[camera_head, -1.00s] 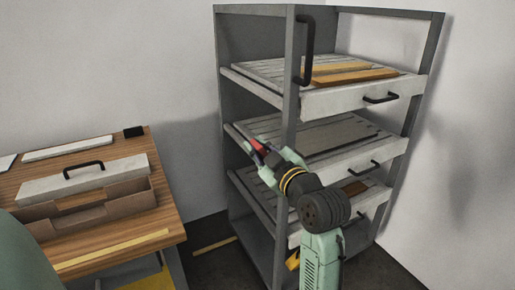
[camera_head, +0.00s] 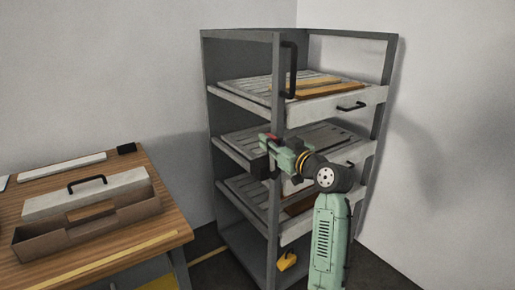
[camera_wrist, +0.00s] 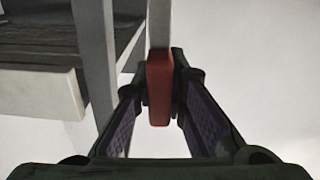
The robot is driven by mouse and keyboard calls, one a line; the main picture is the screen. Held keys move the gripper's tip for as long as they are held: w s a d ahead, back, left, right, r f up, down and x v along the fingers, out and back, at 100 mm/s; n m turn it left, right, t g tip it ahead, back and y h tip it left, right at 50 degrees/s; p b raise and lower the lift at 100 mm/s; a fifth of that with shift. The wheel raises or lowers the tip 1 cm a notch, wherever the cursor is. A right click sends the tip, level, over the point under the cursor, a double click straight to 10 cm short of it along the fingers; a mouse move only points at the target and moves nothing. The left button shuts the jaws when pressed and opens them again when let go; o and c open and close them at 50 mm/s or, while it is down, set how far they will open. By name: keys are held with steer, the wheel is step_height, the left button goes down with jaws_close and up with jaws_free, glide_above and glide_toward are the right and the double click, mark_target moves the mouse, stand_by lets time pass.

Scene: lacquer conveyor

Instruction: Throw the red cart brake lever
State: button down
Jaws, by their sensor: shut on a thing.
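The red brake lever (camera_wrist: 160,86) shows in the wrist view as a red grip at the end of a pale bar, between my fingers. My gripper (camera_wrist: 160,98) is shut on it, with a finger on each side of the red part. In the head view my gripper (camera_head: 268,148) is at the left front post of the grey cart (camera_head: 276,200), near the middle shelf. Only a small bit of the red lever (camera_head: 272,138) shows there; the rest is hidden by my gripper.
The cart holds several drawer-like trays; planks lie on the top one (camera_head: 365,97). A black vertical handle (camera_head: 289,70) is on the front post. A wooden table (camera_head: 165,215) with an open brown box (camera_head: 90,225) stands at left. A yellow object (camera_head: 287,261) lies low in the cart.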

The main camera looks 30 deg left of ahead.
mark_target(281, 137)
steer(key=shift+w+d+r+m, duration=0.1)
steer(key=shift+w+d+m, duration=0.1)
steer(key=shift+w+m, duration=0.3)
steer(key=shift+w+d+m, duration=0.15)
steer(key=shift+w+m, duration=0.2)
steer(key=shift+m, duration=0.15)
steer(key=shift+w+d+f+m+p, duration=0.15)
steer(key=shift+w+d+f+m, duration=0.2)
steer(key=shift+w+m, duration=0.6)
steer(key=shift+w+d+f+m+p, duration=0.15)
steer(key=shift+w+d+f+m, duration=0.25)
steer(key=shift+w+m, duration=0.5)
steer(key=shift+w+d+f+m+p, duration=0.15)
steer(key=shift+w+d+f+m, duration=0.2)
steer(key=shift+w+m, duration=0.6)
steer(key=shift+s+m, duration=0.2)
steer(key=shift+m, duration=0.1)
steer(key=c, duration=1.7)
jaws_free()
steer(key=shift+o, duration=0.5)
steer(key=shift+d, duration=0.1)
steer(key=v, duration=1.2)
